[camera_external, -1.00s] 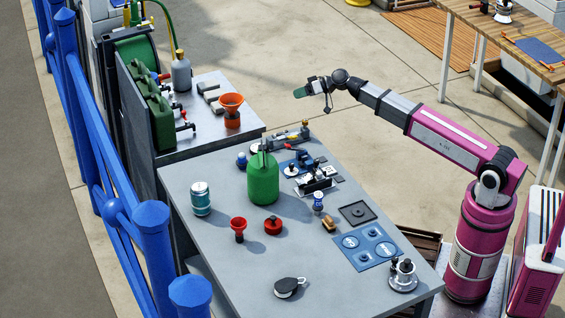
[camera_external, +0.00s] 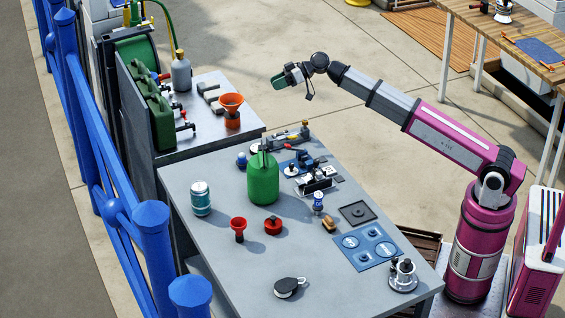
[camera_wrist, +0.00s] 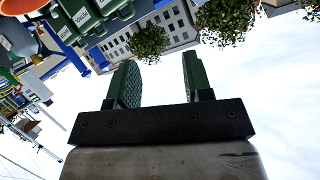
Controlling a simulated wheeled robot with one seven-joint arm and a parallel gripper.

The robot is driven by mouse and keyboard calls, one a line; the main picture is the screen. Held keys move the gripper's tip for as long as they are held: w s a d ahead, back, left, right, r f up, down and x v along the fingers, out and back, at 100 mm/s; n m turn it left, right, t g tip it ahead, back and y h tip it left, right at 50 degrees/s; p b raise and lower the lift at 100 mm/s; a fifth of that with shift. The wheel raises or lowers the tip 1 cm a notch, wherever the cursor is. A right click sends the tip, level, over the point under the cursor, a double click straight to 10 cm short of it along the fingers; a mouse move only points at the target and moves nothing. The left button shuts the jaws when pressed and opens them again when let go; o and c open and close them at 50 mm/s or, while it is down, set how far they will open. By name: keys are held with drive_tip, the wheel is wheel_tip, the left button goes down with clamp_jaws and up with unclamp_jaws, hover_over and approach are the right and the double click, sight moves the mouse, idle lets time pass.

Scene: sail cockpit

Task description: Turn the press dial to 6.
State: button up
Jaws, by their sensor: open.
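No dial or numbers can be read at this size, so I cannot tell which part is the press dial. A small black and silver device (camera_external: 316,182) sits on the grey workbench (camera_external: 240,285), behind the blue-topped bottle. A silver device with knobs (camera_external: 403,276) stands at the bench's right front corner. My gripper (camera_external: 278,82) is raised in the air beyond the bench's back edge, apart from everything on it. In the wrist view its two green fingers (camera_wrist: 158,72) are apart with nothing between them.
A green jug (camera_external: 263,180) stands tall mid-bench. A teal can (camera_external: 201,199), red funnel (camera_external: 238,228), red knob-like item (camera_external: 273,226) and blue mat (camera_external: 367,248) are around it. A side bench holds an orange funnel (camera_external: 231,103) and green cans. The bench's front left is mostly clear.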

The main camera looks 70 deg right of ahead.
drive_tip(key=s+a+f+n+g+h, duration=0.1)
drive_tip(key=s+a+f+g, duration=0.1)
drive_tip(key=s+a+f, duration=0.3)
drive_tip(key=s+a+n+g+h, duration=0.1)
drive_tip(key=s+a+n+g, duration=0.15)
drive_tip(key=a, duration=0.35)
drive_tip(key=g+h, duration=0.3)
approach(292, 164)
drive_tip(key=x, duration=0.9)
clamp_jaws()
